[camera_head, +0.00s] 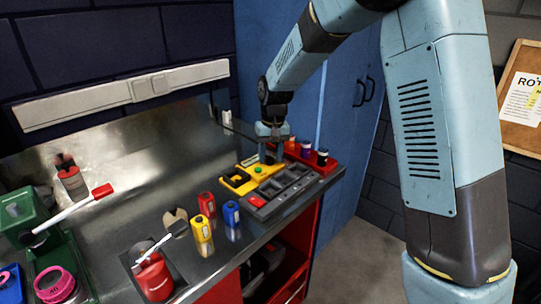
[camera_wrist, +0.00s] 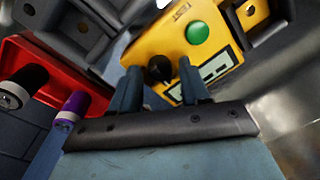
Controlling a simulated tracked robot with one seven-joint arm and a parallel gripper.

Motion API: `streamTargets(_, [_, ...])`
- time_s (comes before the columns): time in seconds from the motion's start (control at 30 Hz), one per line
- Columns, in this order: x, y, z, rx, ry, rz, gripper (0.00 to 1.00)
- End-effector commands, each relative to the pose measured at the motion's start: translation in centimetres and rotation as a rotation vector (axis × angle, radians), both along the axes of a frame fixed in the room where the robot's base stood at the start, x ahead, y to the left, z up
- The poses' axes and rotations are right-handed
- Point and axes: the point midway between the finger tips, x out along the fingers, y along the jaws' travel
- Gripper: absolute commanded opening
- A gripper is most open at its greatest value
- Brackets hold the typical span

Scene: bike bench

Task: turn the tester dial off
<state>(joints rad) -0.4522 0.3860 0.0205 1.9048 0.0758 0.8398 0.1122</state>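The yellow tester (camera_head: 259,171) sits on the bench near its right end. In the wrist view the tester (camera_wrist: 172,37) fills the top centre, with a green round button (camera_wrist: 197,32), a pale display panel and a black dial (camera_wrist: 158,69). My gripper (camera_wrist: 160,78) is open, its two fingers apart. The dial shows between the fingertips; I cannot tell how far beyond them it is or whether they touch it. In the head view my gripper (camera_head: 271,152) points down over the tester's far right side, and the dial is hidden behind it.
A red rack (camera_head: 327,168) with small bottles is close to my gripper's right. A grey tray (camera_head: 280,188) lies in front of the tester. Yellow, red and blue batteries (camera_head: 231,212) stand nearer on the bench. The bench's left middle holds a red-headed tool (camera_head: 102,190).

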Motion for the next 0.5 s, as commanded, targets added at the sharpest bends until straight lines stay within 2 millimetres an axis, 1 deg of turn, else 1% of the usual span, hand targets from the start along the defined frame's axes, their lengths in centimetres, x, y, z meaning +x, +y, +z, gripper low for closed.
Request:
streamTargets(0.03, [0.0,0.0,0.0,0.000,0.001,0.000,0.51])
streamTargets(0.07, [0.0,0.0,0.0,0.000,0.001,0.000,0.54])
streamTargets(0.1, [0.0,0.0,0.0,0.000,0.001,0.000,0.54])
streamTargets(0.33, [0.0,0.0,0.1,0.000,0.001,-0.001,0.54])
streamTargets(0.43, [0.0,-0.1,0.6,0.000,0.000,-0.001,0.54])
streamTargets(0.5, [0.1,-0.1,1.4,0.000,-0.001,-0.001,0.54])
